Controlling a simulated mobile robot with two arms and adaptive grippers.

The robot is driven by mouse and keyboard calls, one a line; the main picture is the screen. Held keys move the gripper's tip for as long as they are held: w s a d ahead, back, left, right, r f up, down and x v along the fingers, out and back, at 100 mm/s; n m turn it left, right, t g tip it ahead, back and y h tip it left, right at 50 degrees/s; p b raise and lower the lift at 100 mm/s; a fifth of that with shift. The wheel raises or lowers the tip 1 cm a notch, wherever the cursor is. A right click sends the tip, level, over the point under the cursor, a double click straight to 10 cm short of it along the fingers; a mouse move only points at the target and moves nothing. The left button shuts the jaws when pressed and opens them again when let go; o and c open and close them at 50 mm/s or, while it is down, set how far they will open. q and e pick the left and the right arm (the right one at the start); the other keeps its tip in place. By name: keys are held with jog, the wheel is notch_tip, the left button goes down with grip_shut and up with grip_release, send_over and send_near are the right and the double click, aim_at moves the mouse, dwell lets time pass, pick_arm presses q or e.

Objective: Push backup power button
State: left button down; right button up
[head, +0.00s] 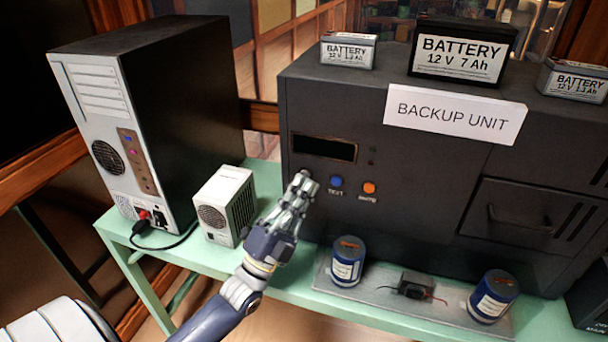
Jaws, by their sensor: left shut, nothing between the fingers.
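The dark backup unit (330,112) stands on the green table, with a white "BACKUP UNIT" sign on its front. A blue button (336,182) labelled "TEST" and an orange button (369,187) with a small unreadable label sit below its display (324,148). My left gripper (302,182) is shut and empty. Its fingertips are at the panel just left of the blue button, below the display. They cover that spot, so I cannot tell whether a power button is under them or whether they touch the panel. My right gripper is out of view.
A computer tower (100,133) and a small white box (225,207) stand left of the unit. Two blue cans (347,268) and a small wired part (411,285) sit on a plate in front. Batteries (461,55) stand on top of the unit.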

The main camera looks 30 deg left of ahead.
pick_arm(q)
jog(key=shift+s, duration=0.2)
jog(key=shift+h, duration=0.3)
jog(key=s+d+p, duration=0.1)
jog(key=s, duration=0.5)
jog(key=shift+d+p, duration=0.25)
jog(key=shift+p, duration=0.15)
